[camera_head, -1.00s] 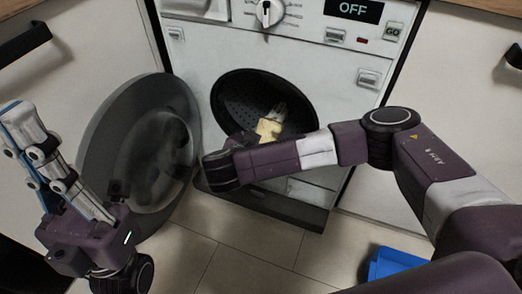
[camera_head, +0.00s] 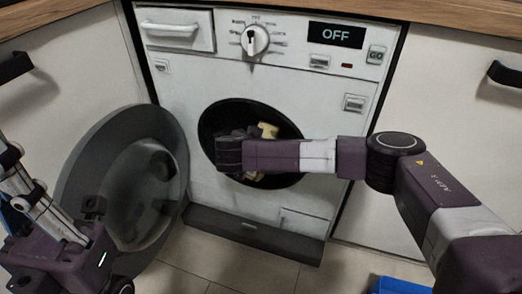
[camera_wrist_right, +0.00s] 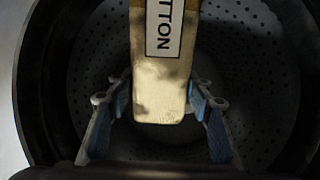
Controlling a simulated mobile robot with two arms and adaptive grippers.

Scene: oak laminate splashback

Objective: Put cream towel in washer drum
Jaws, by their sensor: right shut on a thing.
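The cream towel (camera_wrist_right: 160,85), with a printed label, is held between the fingers of my right gripper (camera_wrist_right: 158,95) in the right wrist view. In the head view a small part of the towel (camera_head: 268,130) shows in the dark round opening of the washer drum (camera_head: 212,112). The perforated drum wall (camera_wrist_right: 245,45) surrounds the towel in the wrist view. My right wrist lies across the opening in the head view and hides its fingers there. My left gripper (camera_head: 20,185) is at the left edge, partly cut off, away from the washer; its jaw opening is unclear.
The round washer door (camera_head: 85,190) stands open to the left of the drum, close to my left gripper. The washer front (camera_head: 330,100) has a dial (camera_head: 254,40) and a display reading OFF. A blue object (camera_head: 400,286) lies on the floor at lower right.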

